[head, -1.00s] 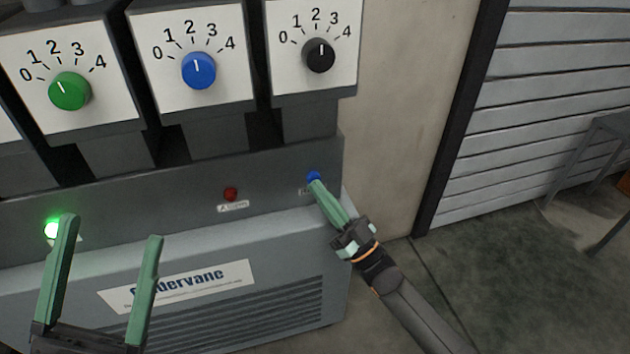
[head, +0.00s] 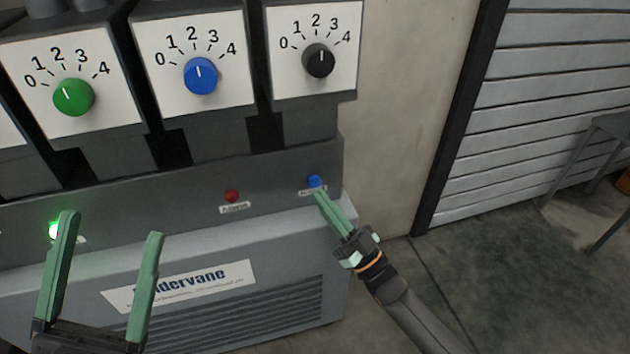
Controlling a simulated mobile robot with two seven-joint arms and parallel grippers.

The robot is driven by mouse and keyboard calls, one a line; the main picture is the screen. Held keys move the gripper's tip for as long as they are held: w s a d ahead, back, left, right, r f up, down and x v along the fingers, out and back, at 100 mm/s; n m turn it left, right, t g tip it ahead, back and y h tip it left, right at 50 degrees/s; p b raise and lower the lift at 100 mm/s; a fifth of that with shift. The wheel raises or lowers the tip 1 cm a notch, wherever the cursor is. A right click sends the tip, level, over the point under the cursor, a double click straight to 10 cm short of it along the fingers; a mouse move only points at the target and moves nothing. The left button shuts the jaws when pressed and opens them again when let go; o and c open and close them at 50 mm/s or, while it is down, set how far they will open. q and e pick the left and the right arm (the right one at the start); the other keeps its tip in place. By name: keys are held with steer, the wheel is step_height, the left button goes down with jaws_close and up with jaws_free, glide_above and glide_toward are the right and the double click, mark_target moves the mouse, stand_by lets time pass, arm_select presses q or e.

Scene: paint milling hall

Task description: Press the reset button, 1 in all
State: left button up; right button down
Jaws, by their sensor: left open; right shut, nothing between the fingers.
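A small blue button (head: 315,181) sits at the right end of the machine's dark panel, above a small label that is partly covered and too small to read. My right gripper (head: 318,192) is shut and empty. Its fingertips are just below the blue button, and I cannot tell if they touch it. My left gripper (head: 110,225) is open and empty at the lower left, in front of the machine, with its left finger beside a lit green lamp.
A red lamp (head: 232,196) is on the panel left of the blue button. Above are a green knob (head: 73,97), a blue knob (head: 200,76) and a black knob (head: 318,61). A grey table (head: 608,125) stands far right.

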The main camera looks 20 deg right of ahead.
steer(key=s+p, duration=0.2)
steer(key=s, duration=0.2)
steer(key=shift+s+d, duration=0.1)
steer(key=shift+s, duration=0.2)
steer(key=shift+r, duration=0.1)
stand_by(0.5)
